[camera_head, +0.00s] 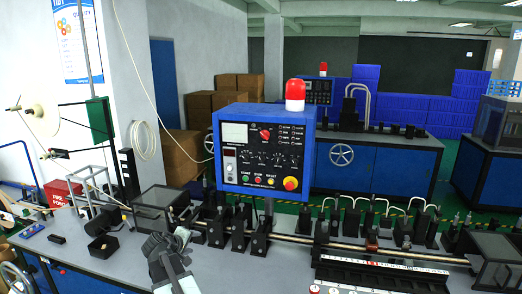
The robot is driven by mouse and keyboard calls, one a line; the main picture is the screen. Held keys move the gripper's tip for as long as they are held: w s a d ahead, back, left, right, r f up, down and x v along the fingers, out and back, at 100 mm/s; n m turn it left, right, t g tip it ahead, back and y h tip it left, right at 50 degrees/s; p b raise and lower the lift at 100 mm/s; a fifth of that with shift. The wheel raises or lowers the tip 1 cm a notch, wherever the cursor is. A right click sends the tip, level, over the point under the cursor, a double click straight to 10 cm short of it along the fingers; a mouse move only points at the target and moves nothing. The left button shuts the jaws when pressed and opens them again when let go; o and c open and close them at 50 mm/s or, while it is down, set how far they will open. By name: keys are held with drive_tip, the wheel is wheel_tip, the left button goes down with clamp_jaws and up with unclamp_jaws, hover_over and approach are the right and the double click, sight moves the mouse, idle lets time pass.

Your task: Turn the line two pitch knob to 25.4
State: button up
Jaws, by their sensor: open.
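A blue control box (217,150) stands upright above the machine bench, with a dark panel face, a small display (235,133), a red knob (265,134) and a row of small black knobs (277,159). Labels and scale numbers are too small to read, so I cannot tell which knob is the line two pitch knob or where it points. A second, smaller panel (318,91) shows on the machine behind. My gripper (167,240) is open at the bottom, left of and below the control box, apart from the knobs.
A red beacon (295,90) sits on the box. Coloured buttons and a red stop button (290,183) line its lower face. Dark clamps and a long metal rod (345,248) run along the bench right of my gripper. A dark bin (160,205) stands behind my gripper.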

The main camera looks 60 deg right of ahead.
drive_tip(key=s+d+r+n+h+p, duration=0.2)
drive_tip(key=d+r, duration=0.5)
drive_tip(key=d, duration=0.2)
drive_tip(key=s+d+r+n+h+p, duration=0.1)
drive_tip(key=s+d+r+h+p, duration=0.15)
drive_tip(key=d+r, duration=0.65)
drive_tip(key=n+t+h+p, duration=0.2)
drive_tip(key=n+h, duration=0.1)
drive_tip(key=n, duration=0.2)
approach(261, 160)
drive_tip(key=d, duration=0.1)
drive_tip(key=shift+y, duration=0.25)
drive_tip(key=x, duration=0.7)
drive_tip(key=shift+w+d+r, duration=0.15)
drive_tip(key=shift+d+r, duration=0.05)
drive_tip(key=shift+r, duration=0.05)
clamp_jaws()
drive_tip(key=shift+w+d, duration=0.1)
